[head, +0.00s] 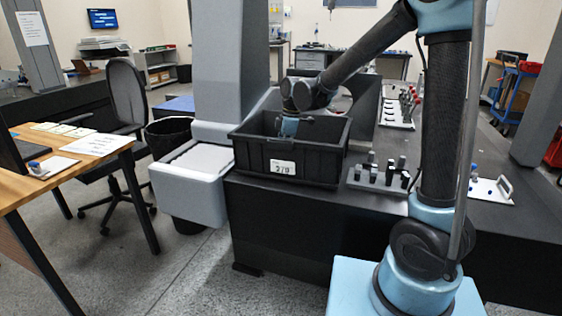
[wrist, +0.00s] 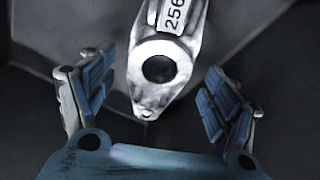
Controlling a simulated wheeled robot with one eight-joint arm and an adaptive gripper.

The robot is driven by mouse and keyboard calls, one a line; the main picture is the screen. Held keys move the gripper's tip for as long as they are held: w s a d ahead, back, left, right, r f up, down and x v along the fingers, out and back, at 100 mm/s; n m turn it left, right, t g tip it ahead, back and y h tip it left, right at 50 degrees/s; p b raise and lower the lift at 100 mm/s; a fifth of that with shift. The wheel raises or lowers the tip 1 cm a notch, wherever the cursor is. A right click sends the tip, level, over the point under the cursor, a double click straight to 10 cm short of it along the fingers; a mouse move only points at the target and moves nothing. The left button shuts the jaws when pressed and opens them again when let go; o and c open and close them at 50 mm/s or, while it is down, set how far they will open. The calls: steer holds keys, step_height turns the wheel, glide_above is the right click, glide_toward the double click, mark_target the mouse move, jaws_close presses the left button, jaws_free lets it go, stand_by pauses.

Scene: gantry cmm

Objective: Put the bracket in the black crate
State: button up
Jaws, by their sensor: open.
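The black crate (head: 322,170) stands on the dark table with a white label on its front. My gripper (head: 290,127) reaches down into it, and the crate's front wall hides the fingertips in the head view. In the wrist view, my gripper (wrist: 160,88) is open, with blue-padded fingers apart on both sides. The bracket (wrist: 182,50), a pale metal part with a round hole and a "256" tag, lies between and beyond the fingers. Neither finger visibly touches it. Dark crate-like surfaces surround it. The head view does not show the bracket.
A grey block with dark pegs (head: 377,178) stands just right of the crate. A rack of red-topped items (head: 397,106) is behind it on the right. A grey machine column (head: 222,70) rises close on the crate's left. A white tray (head: 491,190) lies further right.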

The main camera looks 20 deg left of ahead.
step_height(320, 180, up, 9)
steer(key=d, duration=0.1)
steer(key=shift+w+d+f, duration=0.15)
steer(key=shift+w, duration=0.05)
